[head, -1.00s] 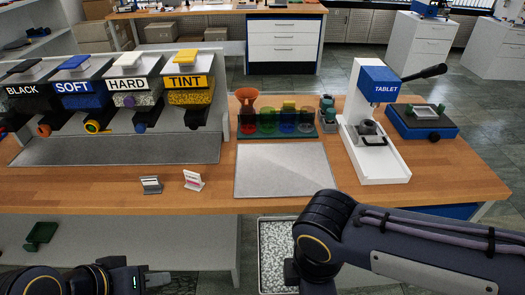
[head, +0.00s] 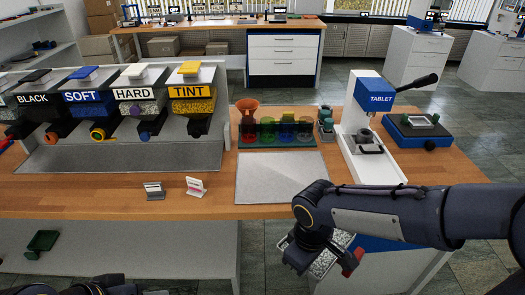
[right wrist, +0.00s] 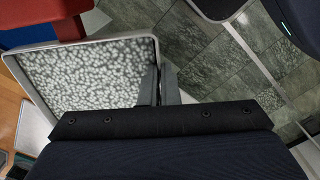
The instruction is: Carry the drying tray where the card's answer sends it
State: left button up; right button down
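The drying tray is a shallow, pale-rimmed tray of whitish granules (head: 322,263), in front of the table's front edge and partly hidden by my right gripper (head: 308,258). In the right wrist view the tray (right wrist: 85,78) fills the left side, and my right gripper's grey fingers (right wrist: 160,86) are shut on its rim. A red part (head: 353,262) shows beside the tray; I cannot tell if it belongs to it. A small white card with pink marks (head: 195,187) stands on the table; its text is unreadable. Only part of my left arm shows at the bottom left.
A grey stand (head: 153,190) is beside the card. Presses labelled BLACK, SOFT, HARD and TINT (head: 190,92) line the left. A bare grey mat (head: 281,177), coloured cups (head: 285,130), the TABLET press (head: 375,90) and a blue device (head: 418,130) occupy the table.

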jog(key=w+d+f+m, duration=0.9)
jog(key=w+d+f, duration=0.1)
jog(key=d, duration=0.1)
jog(key=shift+f, duration=0.3)
jog(key=shift+s+a, duration=0.1)
jog(key=shift+a, duration=0.05)
